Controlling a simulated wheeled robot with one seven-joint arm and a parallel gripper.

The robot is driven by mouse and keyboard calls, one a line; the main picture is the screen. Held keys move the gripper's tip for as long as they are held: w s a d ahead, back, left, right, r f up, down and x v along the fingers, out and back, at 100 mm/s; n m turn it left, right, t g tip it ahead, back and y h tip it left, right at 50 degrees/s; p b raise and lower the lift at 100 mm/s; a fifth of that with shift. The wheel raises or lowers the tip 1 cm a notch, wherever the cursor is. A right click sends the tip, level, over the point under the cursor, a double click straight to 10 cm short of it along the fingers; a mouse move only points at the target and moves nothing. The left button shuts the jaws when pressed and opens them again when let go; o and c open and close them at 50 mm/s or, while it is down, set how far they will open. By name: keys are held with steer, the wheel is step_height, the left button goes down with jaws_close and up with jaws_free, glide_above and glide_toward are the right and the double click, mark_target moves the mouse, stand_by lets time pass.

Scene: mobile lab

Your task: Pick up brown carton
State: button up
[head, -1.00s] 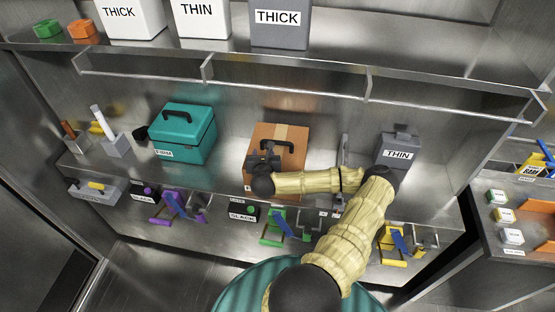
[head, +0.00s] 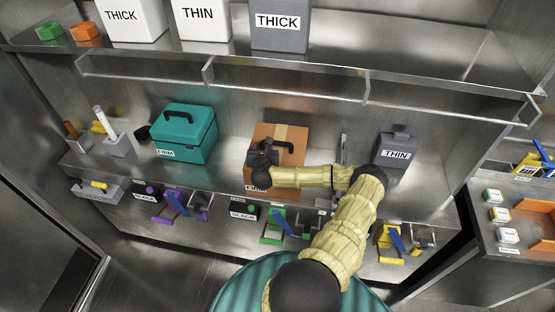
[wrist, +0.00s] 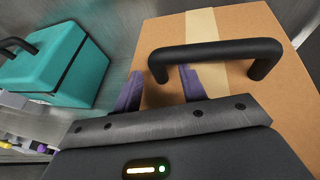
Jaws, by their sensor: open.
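The brown carton (head: 292,138) stands on the steel shelf between the teal case and the grey THIN container. It has a tan tape strip and a black handle on its upper part. In the wrist view the carton (wrist: 225,115) fills the right side, with its black handle (wrist: 215,50) just beyond my fingers. My gripper (wrist: 160,85) is open, its two purple fingertips apart in front of the carton, just short of or under the handle; contact cannot be told. In the head view my gripper (head: 265,155) covers the carton's left front.
The teal case (head: 185,133) stands left of the carton, and the grey THIN container (head: 395,152) right of it. A rail (head: 290,90) runs above. Coloured clamp-like items, including a green one (head: 272,226), line the lower ledge.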

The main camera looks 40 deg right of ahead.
stand_by(0.4)
jaws_close()
stand_by(1.3)
